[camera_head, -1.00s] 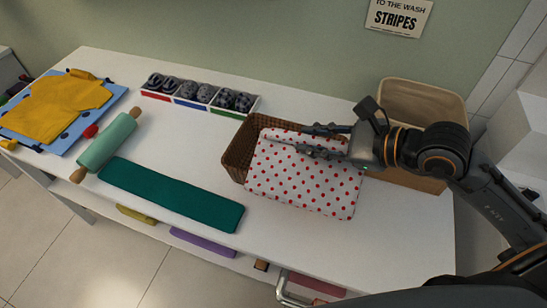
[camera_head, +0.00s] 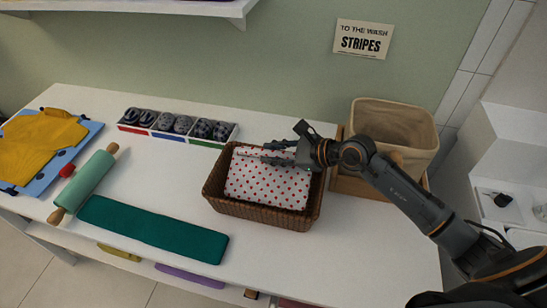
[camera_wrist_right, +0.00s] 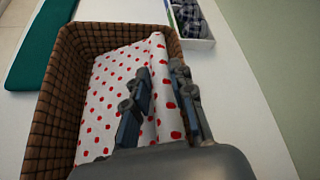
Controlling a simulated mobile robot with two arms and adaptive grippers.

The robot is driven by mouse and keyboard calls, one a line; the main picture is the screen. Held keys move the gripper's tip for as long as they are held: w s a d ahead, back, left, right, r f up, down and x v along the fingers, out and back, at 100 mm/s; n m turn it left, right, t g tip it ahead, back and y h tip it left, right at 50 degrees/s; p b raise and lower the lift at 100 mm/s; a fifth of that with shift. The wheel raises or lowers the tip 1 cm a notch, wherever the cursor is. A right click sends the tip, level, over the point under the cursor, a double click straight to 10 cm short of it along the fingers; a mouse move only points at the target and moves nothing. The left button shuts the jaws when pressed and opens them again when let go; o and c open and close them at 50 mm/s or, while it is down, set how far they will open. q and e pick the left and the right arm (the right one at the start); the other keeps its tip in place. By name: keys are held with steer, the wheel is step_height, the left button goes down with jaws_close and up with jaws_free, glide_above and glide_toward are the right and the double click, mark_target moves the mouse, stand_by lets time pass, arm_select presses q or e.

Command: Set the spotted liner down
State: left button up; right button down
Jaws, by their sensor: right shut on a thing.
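The spotted liner (camera_head: 268,185) is white cloth with red dots. In the head view it lies within the walls of the brown wicker basket (camera_head: 262,212). My right gripper (camera_head: 272,152) is shut on the liner at its back edge, with its fingers over the basket's far side. In the right wrist view the two fingers (camera_wrist_right: 165,95) pinch a fold of the liner (camera_wrist_right: 110,95), and the basket's woven wall (camera_wrist_right: 52,110) shows around it. Whether the liner touches the basket floor is hidden. My left gripper is not in view.
A beige fabric bin (camera_head: 392,125) stands behind my right arm under a "STRIPES" sign (camera_head: 361,39). A tray of rolled socks (camera_head: 178,125) sits at the back. A green roller (camera_head: 85,182), a teal strip (camera_head: 153,230) and a yellow shirt (camera_head: 40,140) lie to the left.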

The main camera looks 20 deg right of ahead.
step_height(320, 180, down, 2)
steer(key=shift+s+f, duration=0.1)
steer(key=shift+f, duration=0.2)
steer(key=c, duration=1.1)
jaws_free()
steer(key=shift+c, duration=0.2)
steer(key=shift+r, duration=0.1)
